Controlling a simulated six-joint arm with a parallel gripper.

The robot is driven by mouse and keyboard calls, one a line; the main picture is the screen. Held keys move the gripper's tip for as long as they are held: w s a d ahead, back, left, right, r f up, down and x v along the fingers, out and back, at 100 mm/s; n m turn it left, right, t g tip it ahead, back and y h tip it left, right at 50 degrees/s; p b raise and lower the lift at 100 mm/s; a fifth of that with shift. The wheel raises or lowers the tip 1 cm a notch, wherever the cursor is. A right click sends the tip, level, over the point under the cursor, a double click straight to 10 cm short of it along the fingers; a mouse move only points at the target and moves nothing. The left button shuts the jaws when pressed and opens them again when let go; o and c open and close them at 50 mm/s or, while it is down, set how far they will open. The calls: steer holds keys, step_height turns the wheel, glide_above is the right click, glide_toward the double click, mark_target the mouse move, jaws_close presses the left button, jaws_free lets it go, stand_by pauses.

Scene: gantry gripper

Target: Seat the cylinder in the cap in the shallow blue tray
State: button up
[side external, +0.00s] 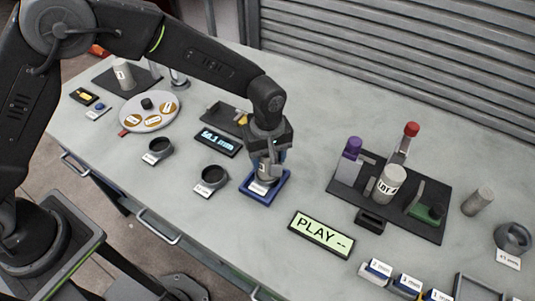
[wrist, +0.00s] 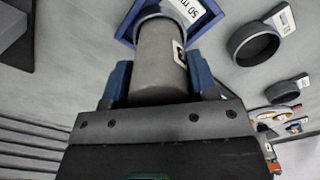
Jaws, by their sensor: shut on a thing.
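The shallow blue tray (side external: 283,189) lies on the grey bench, directly under my gripper (side external: 267,168). My gripper is shut on a grey cylinder (wrist: 158,50); its blue fingers (wrist: 160,78) press on both sides in the wrist view. The cylinder stands roughly upright with its far end inside the tray outline (wrist: 125,25). A grey rim, seemingly the cap (wrist: 172,13), shows around that end, beside a white label reading "50 m". I cannot tell how deep the cylinder sits in the cap. In the side view my gripper hides most of both.
Two dark ring caps (side external: 214,178) (side external: 159,150) with labels stand left of the tray. Another display (side external: 216,141) is behind left.

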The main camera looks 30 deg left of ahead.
steer(key=shift+f, duration=0.15)
steer(key=o, duration=1.2)
step_height(320, 180, up, 12)
steer(key=shift+r, duration=0.2)
steer(key=s+a+r+m+t, duration=0.4)
steer(key=s+a+r+m, duration=0.2)
steer(key=s+a+r, duration=0.85)
steer(key=s+a+f+m+t, duration=0.1)
steer(key=s+a+f+m, duration=0.3)
steer(key=s+a, duration=0.2)
steer(key=shift+s+t, duration=0.3)
steer(key=shift+s, duration=0.4)
